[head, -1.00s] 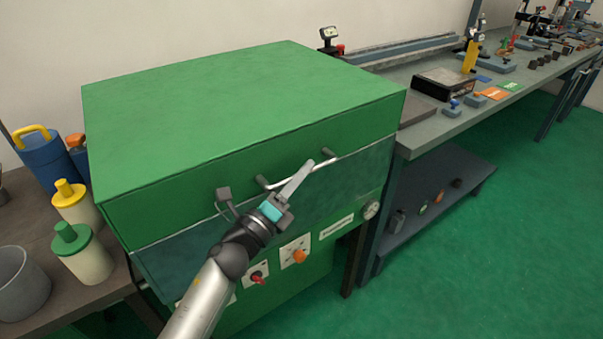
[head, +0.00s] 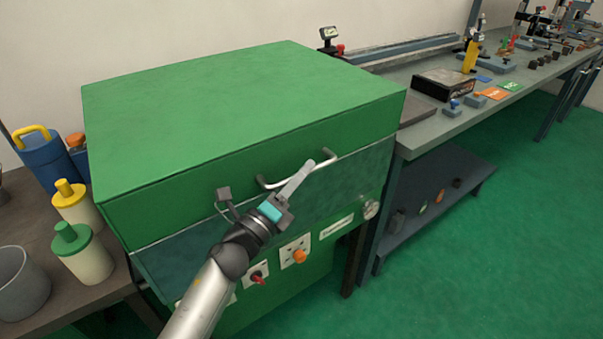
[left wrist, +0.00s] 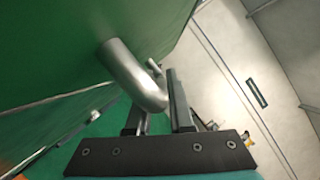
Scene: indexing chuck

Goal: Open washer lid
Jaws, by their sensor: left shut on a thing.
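The green washer (head: 225,250) stands in front of me with its large green lid (head: 220,110) lying closed on top. A curved metal handle (head: 329,158) is on the lid's front face; it also shows large in the left wrist view (left wrist: 133,78). My left gripper (head: 308,166) reaches in from the lower left and is shut on the handle bar. In the left wrist view the bar lies between its two fingers, which hide part of it. My right gripper is not in view.
Knobs, including an orange one (head: 299,256) and a red one (head: 257,279), sit on the front panel below my left gripper. Yellow-capped and green-capped canisters (head: 84,258) and a grey bucket (head: 22,285) stand at left. A workbench (head: 440,125) stands at right beside open green floor.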

